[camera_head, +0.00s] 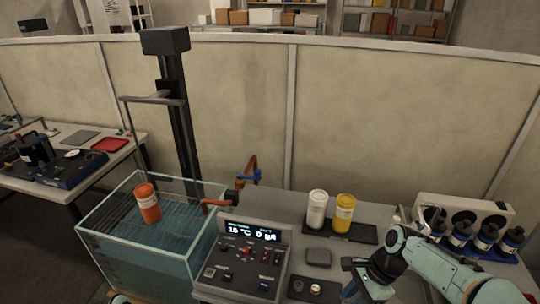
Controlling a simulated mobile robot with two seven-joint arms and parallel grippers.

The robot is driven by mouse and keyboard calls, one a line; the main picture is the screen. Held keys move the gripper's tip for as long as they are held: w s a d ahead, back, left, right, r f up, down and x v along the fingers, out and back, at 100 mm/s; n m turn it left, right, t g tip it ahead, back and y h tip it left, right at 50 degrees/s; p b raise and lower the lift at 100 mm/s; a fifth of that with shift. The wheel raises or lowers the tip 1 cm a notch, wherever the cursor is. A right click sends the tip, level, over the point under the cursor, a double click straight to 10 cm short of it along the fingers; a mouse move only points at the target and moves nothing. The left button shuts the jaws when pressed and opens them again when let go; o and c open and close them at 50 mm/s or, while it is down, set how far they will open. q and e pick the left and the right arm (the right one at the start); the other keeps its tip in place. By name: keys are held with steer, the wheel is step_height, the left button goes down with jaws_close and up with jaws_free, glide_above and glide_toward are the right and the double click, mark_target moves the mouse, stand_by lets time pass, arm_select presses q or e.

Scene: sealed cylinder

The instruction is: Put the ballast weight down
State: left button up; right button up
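No object is clearly identifiable as the ballast weight. A dark grey rounded block (318,257) lies on the grey table, and a dark pad (307,289) with small round pieces lies in front of it. My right arm comes in from the lower right. Its gripper (352,285) points down just right of the block and pad, near the bottom edge. Its fingertips are too small and cut off to tell whether they hold anything. My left gripper is not in view.
A water tank (110,246) holds an orange cylinder (147,203). A control panel (246,256) stands beside it. White (316,210) and yellow (343,212) cylinders stand on a black tray (366,236). Several dark bottles (461,234) stand before a white unit (467,208) at the right.

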steer(key=w+f+n+g+h, duration=0.1)
steer(key=f+n, duration=0.3)
steer(key=n, duration=0.1)
steer(key=w+a+f+n+g+h, duration=0.1)
steer(key=f+n, duration=0.3)
steer(key=n, duration=0.1)
steer(key=w+a+f+n+g+h, duration=0.1)
steer(key=w+f+n+h, duration=0.1)
steer(key=f+n, duration=0.3)
steer(key=shift+a+g, duration=0.25)
steer(key=shift+g, duration=0.05)
steer(key=shift+f+n, duration=0.3)
steer(key=shift+n, duration=0.1)
steer(key=shift+a, duration=0.1)
